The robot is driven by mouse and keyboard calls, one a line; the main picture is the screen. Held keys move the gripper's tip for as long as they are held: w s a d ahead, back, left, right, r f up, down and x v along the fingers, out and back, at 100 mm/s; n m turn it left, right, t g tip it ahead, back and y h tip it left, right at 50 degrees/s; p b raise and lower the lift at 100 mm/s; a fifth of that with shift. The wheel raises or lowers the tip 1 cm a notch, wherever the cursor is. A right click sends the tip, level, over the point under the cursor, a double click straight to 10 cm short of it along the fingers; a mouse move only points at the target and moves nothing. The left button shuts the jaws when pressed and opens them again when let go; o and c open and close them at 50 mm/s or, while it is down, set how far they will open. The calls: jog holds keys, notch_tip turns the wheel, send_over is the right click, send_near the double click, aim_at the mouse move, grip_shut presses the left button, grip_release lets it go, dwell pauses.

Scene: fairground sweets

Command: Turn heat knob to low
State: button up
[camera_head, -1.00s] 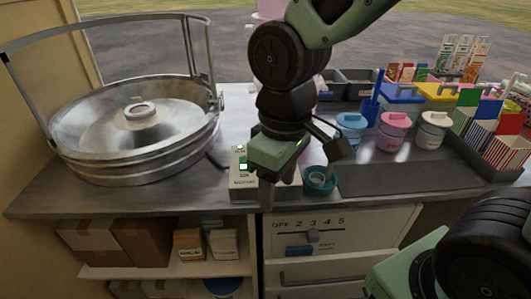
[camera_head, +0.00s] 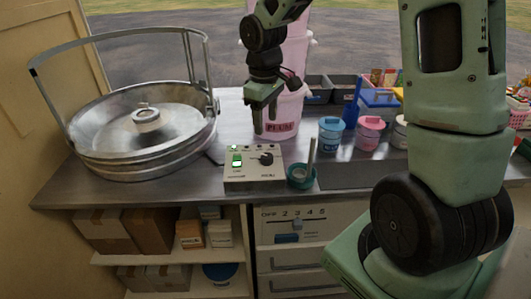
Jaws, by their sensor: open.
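A beige control box (camera_head: 253,181) sits on the steel counter, left of the teal cup. A black knob (camera_head: 266,159) is on its upper face, with a green-lit switch (camera_head: 237,160) to its left. The knob's pointer and the small lettering are too small to read. My gripper (camera_head: 265,130) points down above and behind the box, its fingers apart and empty. It appears clear of the knob.
A large metal floss pan (camera_head: 95,158) with a hoop rail fills the left. A pink tub (camera_head: 287,112) stands behind my gripper. A teal cup (camera_head: 301,180) holding a stick is right of the box. Lidded jars (camera_head: 369,133) stand farther right.

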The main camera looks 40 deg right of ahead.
aim_at(267, 156)
jog(key=f, duration=1.1)
jog(key=shift+w+d+f, duration=0.1)
jog(key=shift+d+f, duration=0.15)
jog(key=shift+f, duration=0.15)
jog(key=c, duration=1)
